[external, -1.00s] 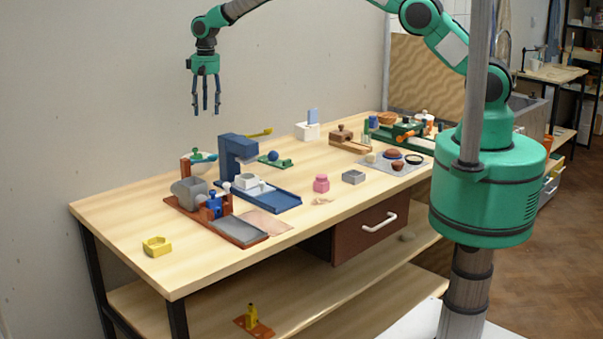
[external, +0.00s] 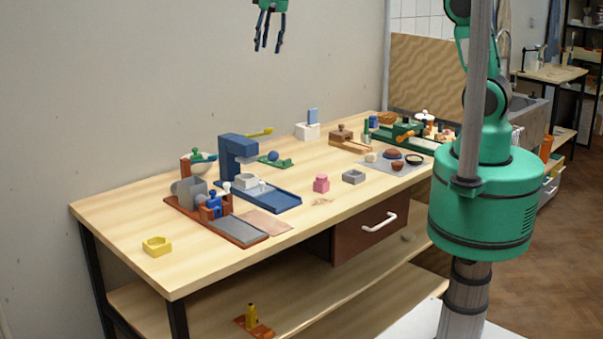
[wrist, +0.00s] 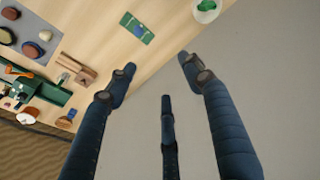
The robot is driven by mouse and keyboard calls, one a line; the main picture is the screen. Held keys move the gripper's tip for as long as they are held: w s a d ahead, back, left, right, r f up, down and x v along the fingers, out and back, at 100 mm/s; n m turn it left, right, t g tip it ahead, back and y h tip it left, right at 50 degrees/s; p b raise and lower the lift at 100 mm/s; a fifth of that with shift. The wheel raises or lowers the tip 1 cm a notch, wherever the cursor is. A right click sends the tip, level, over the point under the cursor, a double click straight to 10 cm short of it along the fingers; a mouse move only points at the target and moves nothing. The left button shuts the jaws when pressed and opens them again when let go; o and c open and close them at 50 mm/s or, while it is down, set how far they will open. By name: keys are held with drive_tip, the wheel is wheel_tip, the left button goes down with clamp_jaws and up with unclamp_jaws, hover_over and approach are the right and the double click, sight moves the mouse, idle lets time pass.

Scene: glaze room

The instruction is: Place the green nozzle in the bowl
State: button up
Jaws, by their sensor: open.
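My gripper (external: 267,46) is open and empty, high above the back of the bench, near the top of the external view. Its spread fingers (wrist: 160,85) show in the wrist view. I cannot tell surely which piece is the green nozzle. A green piece (wrist: 207,5) lies in or over a white round vessel (wrist: 207,14) at the wrist view's top edge. A dark round bowl (external: 414,159) is on the grey mat at the right; which bowl is meant is unclear.
A tall blue machine (external: 233,160) stands left of a green plate with a blue ball (external: 274,154). The wall is close behind the bench.

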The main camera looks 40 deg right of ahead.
drive_tip(key=s+d+r+t+b, duration=0.1)
drive_tip(key=s+d+r+b, duration=0.15)
drive_tip(key=s+d, duration=0.65)
drive_tip(key=s+d+r+t+b, duration=0.1)
drive_tip(key=s+d+r, duration=0.25)
drive_tip(key=s, duration=0.95)
drive_tip(key=s+d+f+b, duration=0.2)
drive_tip(key=s+d+f, duration=0.1)
drive_tip(key=s, duration=0.7)
drive_tip(key=s+d+f+t+b, duration=0.1)
drive_tip(key=s+d+f, duration=0.3)
drive_tip(key=s, duration=0.7)
wheel_tip(320, 180, down, 2)
drive_tip(key=shift+s+d+h+b, duration=0.2)
drive_tip(key=shift+s+h+b, duration=0.1)
drive_tip(key=shift+b, duration=0.3)
